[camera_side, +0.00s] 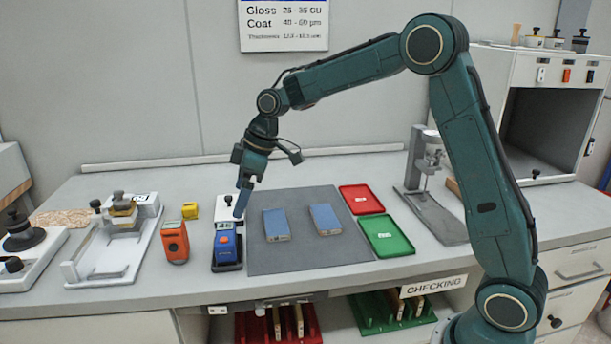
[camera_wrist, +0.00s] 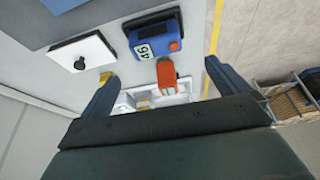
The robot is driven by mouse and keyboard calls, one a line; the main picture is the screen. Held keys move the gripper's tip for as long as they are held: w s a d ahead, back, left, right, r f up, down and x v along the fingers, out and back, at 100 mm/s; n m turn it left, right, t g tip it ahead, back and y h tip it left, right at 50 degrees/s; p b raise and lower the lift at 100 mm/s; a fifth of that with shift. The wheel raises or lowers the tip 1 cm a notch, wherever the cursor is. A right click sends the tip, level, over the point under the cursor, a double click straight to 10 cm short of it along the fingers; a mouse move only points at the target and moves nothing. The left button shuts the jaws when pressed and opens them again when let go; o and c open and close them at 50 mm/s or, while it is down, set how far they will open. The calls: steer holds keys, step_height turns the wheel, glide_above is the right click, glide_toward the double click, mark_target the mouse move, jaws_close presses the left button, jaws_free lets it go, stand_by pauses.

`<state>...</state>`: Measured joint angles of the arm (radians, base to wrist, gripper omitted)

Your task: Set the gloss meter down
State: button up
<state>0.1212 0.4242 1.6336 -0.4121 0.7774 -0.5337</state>
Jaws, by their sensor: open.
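The gloss meter (camera_side: 225,246) is a blue boxy device with a lit display and a red button. It sits on a dark base on the bench, just left of the grey mat (camera_side: 290,257). In the wrist view the gloss meter (camera_wrist: 156,36) lies beyond my fingers, its display reading 46. My gripper (camera_side: 241,209) is pointed down, above and behind the gloss meter, apart from it. In the wrist view my gripper (camera_wrist: 160,78) has its two fingers wide apart with nothing held between them.
An orange handheld device (camera_side: 175,243) stands left of the meter, a yellow block (camera_side: 191,211) behind it. Two blue panels (camera_side: 276,224) lie on the mat. Red (camera_side: 361,199) and green (camera_side: 387,236) trays are right.

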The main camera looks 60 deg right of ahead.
steer(key=s+r+m+h, duration=0.1)
steer(key=s+r+m, duration=0.1)
steer(key=s+r, duration=0.6)
steer(key=s+d+f+m+t+h, duration=0.1)
steer(key=s+m, duration=0.5)
steer(key=s, duration=2)
steer(key=shift+d+f+m+t+h, duration=0.2)
steer(key=shift+d+m+t+h, duration=0.1)
steer(key=shift+d+t+h, duration=0.3)
